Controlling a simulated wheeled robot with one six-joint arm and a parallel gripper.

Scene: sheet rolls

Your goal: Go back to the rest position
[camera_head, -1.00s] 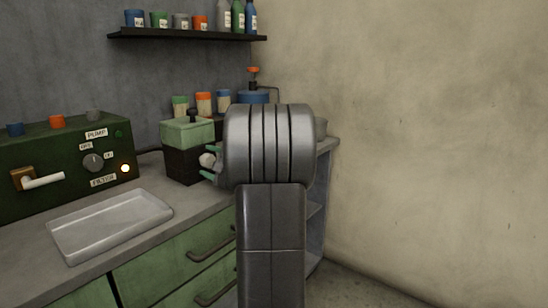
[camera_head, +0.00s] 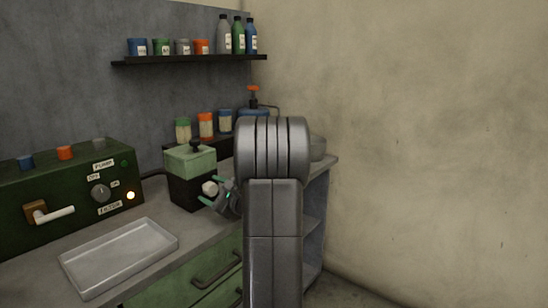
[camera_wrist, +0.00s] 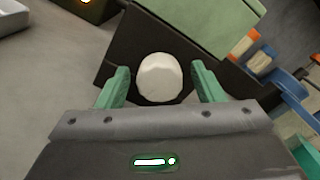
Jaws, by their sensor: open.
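My gripper (camera_head: 214,199) is near the front of a dark box with a pale green lid (camera_head: 190,160) on the counter, partly hidden behind my own arm. In the wrist view its green fingers (camera_wrist: 157,88) are spread apart. A round white knob (camera_wrist: 159,77) on the front of the dark box appears between them in that view, with gaps on both sides. The knob also shows in the head view (camera_head: 210,188), just beyond the fingers. Nothing is held.
A green control box (camera_head: 70,190) with a lever stands at left, a shallow tray (camera_head: 120,256) in front of it. Jars (camera_head: 206,125) stand behind the lidded box. A shelf (camera_head: 190,60) holds cups and bottles. The right wall (camera_head: 420,140) is bare.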

